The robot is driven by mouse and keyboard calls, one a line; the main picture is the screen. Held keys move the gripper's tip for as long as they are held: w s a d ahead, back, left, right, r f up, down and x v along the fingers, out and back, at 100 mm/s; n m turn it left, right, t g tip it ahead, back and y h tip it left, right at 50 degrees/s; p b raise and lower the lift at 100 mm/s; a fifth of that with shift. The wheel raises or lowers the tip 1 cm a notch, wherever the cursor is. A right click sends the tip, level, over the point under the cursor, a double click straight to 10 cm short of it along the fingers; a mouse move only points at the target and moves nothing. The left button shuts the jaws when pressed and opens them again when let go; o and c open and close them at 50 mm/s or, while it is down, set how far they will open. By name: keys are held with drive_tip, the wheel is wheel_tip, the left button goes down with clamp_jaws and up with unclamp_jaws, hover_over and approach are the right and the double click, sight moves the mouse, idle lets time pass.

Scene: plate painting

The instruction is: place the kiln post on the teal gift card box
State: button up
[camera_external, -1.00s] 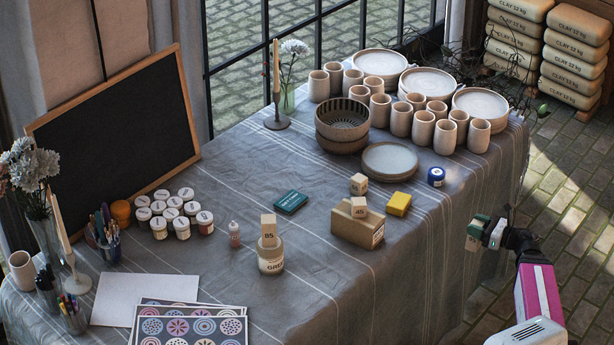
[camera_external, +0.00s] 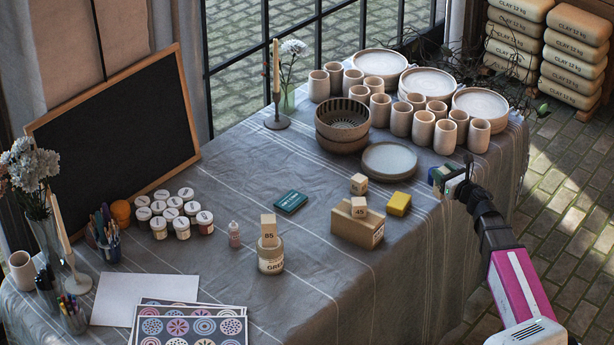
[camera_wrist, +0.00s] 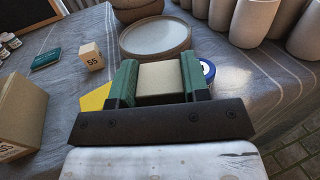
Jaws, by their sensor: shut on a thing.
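My gripper (camera_external: 447,180) (camera_wrist: 160,85) is shut on a beige block (camera_wrist: 162,80) that looks like a kiln post. It holds the block between its green fingers near the right edge of the table, close to the blue jar. In the external view the fingers mostly hide the block. The teal gift card box (camera_external: 291,202) lies flat on the cloth near the middle of the table, left of my gripper, with nothing on it. It also shows at the left of the wrist view (camera_wrist: 46,58).
Behind stands a plate stack (camera_external: 390,160). The blue jar (camera_wrist: 208,69) is close by. Cloth around the box is clear.

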drive_tip(key=w+a+r, duration=0.1)
drive_tip(key=a, duration=0.5)
drive_tip(key=w+a+r, duration=0.2)
drive_tip(key=a, duration=0.5)
drive_tip(key=s+a+r+m+h, duration=0.1)
drive_tip(key=s+a+r, duration=0.15)
drive_tip(key=a, duration=0.95)
drive_tip(key=s+a+r, duration=0.2)
drive_tip(key=s+a, duration=0.2)
drive_tip(key=a, duration=0.9)
drive_tip(key=s+a+r+m+h, duration=0.15)
drive_tip(key=s+a, duration=0.25)
drive_tip(key=a, duration=0.8)
drive_tip(key=shift+n+t+y, duration=0.4)
drive_tip(key=shift+n+y, duration=0.05)
drive_tip(key=shift+w+d+f, duration=0.7)
drive_tip(key=shift+w+f, duration=0.95)
drive_tip(key=shift+w, duration=0.1)
drive_tip(key=shift+w+d+f, duration=0.7)
drive_tip(key=shift+w+f, duration=1)
drive_tip(key=shift+w+d+f, duration=0.7)
drive_tip(key=shift+w+f, duration=0.95)
drive_tip(key=shift+w, duration=0.1)
drive_tip(key=o, duration=1.1)
drive_tip(key=shift+f, duration=0.15)
